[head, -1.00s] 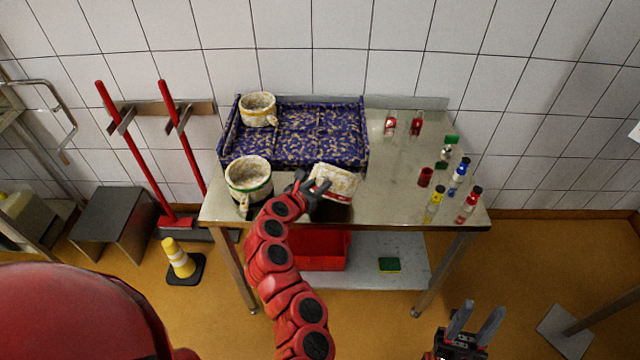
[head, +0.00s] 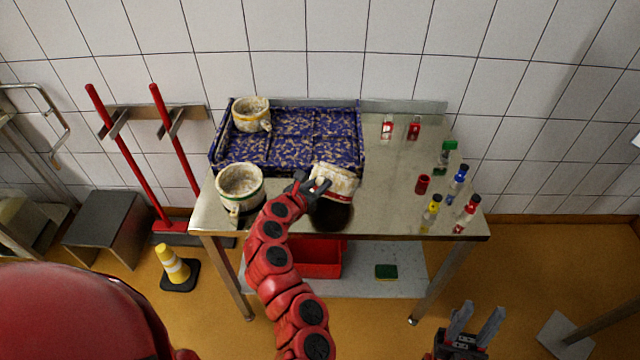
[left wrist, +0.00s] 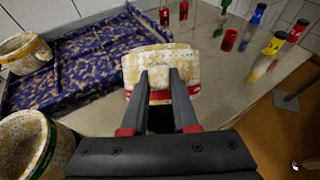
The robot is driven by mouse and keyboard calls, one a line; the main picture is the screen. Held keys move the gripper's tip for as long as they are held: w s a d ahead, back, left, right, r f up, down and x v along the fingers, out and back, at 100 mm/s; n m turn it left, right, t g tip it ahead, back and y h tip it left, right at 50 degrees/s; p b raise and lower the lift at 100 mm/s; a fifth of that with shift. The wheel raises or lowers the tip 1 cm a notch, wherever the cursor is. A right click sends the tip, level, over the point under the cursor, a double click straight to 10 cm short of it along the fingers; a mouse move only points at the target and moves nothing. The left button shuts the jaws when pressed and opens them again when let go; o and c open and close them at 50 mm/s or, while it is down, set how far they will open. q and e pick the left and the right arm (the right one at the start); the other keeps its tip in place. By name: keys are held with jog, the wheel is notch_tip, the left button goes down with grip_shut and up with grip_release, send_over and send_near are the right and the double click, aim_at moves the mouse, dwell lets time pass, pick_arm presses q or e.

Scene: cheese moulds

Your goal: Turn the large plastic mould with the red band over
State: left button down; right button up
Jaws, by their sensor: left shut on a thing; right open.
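The large plastic mould with the red band (head: 338,178) is off-white with brownish stains. My left gripper (head: 312,187) is shut on its wall and holds it above the front middle of the table. The left wrist view shows the mould (left wrist: 158,60) between the two fingers, its red band at the lower part, toward the gripper. A dark patch under it looks like its shadow on the table. I cannot tell which way its opening faces. My right gripper (head: 478,322) is open and empty, low in front of the table at the right.
A green-banded mould (head: 240,188) stands at the table's front left. A yellow-banded mould (head: 251,114) stands in the blue patterned tray (head: 357,163). A red cup (head: 423,184) and several bottles, including a blue-capped one (head: 458,178), stand at the right. The table (head: 387,205) is bare between.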

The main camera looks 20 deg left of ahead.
pick_arm(q)
jog(key=c, duration=0.6)
grip_release()
jog(key=shift+s, duration=0.15)
jog(key=s+a+p, duration=0.1)
jog(key=s, duration=0.5)
jog(key=shift+s+a, duration=0.25)
jog(key=shift+s, duration=0.05)
dwell(0.4)
notch_tip(320, 180, up, 6)
jog(key=p, duration=0.5)
jog(key=shift+p, duration=0.4)
